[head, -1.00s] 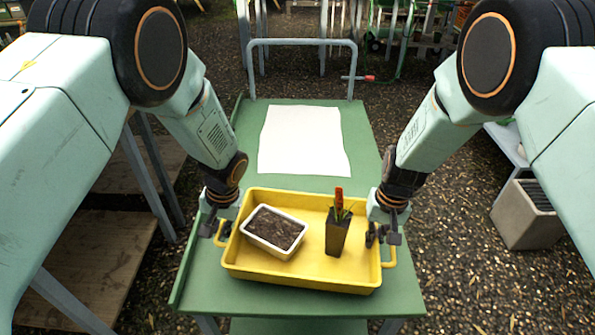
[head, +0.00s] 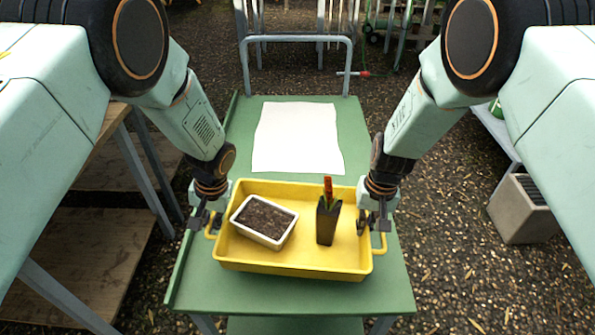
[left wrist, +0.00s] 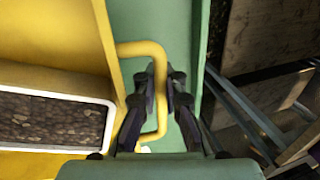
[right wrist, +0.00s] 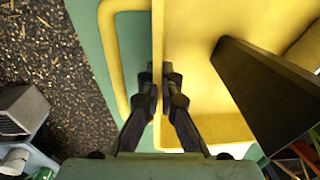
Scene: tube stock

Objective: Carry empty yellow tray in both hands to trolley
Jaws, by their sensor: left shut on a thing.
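The yellow tray (head: 290,269) is over the near half of the green trolley (head: 388,290). It is not empty: a white tub of soil (head: 264,221) sits at its left and a dark pot with a red label (head: 327,222) at its right. My left gripper (left wrist: 161,84) is shut on the tray's left handle (left wrist: 157,55). My right gripper (right wrist: 158,78) has its fingers either side of the tray's right wall, beside the right handle (right wrist: 108,50), and seems closed on that wall. Whether the tray touches the trolley top is unclear.
A white sheet (head: 297,137) lies on the trolley just beyond the tray. The trolley's grey push bar (head: 297,39) stands at its far end. Gravel surrounds the trolley.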

